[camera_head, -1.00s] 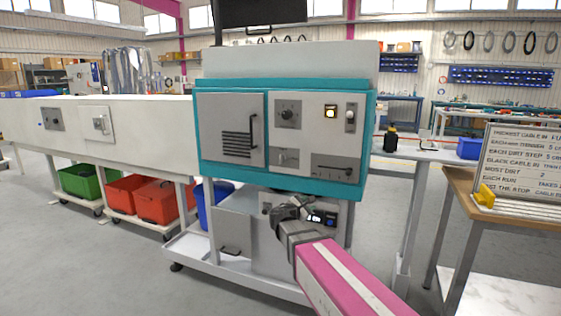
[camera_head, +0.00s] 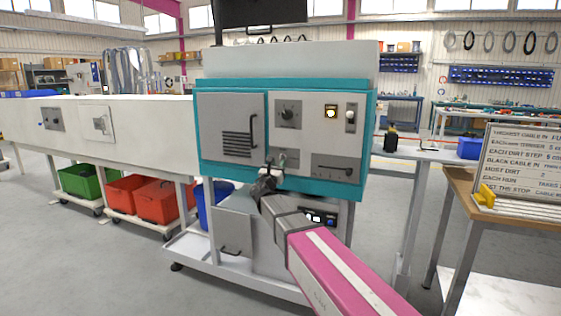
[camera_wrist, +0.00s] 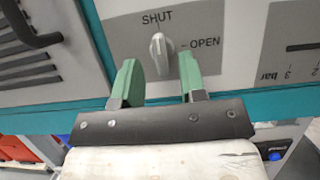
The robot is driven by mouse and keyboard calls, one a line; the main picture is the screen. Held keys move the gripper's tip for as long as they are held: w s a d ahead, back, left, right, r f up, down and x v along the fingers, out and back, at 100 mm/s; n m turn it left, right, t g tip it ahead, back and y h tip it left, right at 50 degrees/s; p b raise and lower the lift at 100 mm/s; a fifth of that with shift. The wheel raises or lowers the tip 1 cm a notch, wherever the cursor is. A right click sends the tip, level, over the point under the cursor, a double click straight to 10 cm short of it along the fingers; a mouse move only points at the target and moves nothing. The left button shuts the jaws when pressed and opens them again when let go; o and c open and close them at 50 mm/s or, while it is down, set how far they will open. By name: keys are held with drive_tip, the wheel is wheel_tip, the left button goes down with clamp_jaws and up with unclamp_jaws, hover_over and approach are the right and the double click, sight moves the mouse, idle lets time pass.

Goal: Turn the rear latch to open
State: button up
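A pale latch knob (camera_wrist: 161,50) sits on a grey plate marked SHUT above and OPEN to the right in the wrist view. Its handle points up towards SHUT. My gripper (camera_wrist: 157,74) is open, with one green finger on each side below and around the knob's lower part. I cannot tell whether either finger touches it. In the head view my gripper (camera_head: 275,161) is at the lower middle of the teal-framed panel (camera_head: 232,174) and largely hides the knob.
A vent door with a dark handle (camera_head: 254,130) is left of the latch. A dial (camera_head: 288,114), a lit button (camera_head: 330,111) and a pressure gauge plate (camera_head: 335,168) are nearby. A board with text (camera_head: 520,160) stands on a bench at right.

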sight(280, 160)
drive_tip(key=shift+x, duration=1.7)
drive_tip(key=c, duration=0.6)
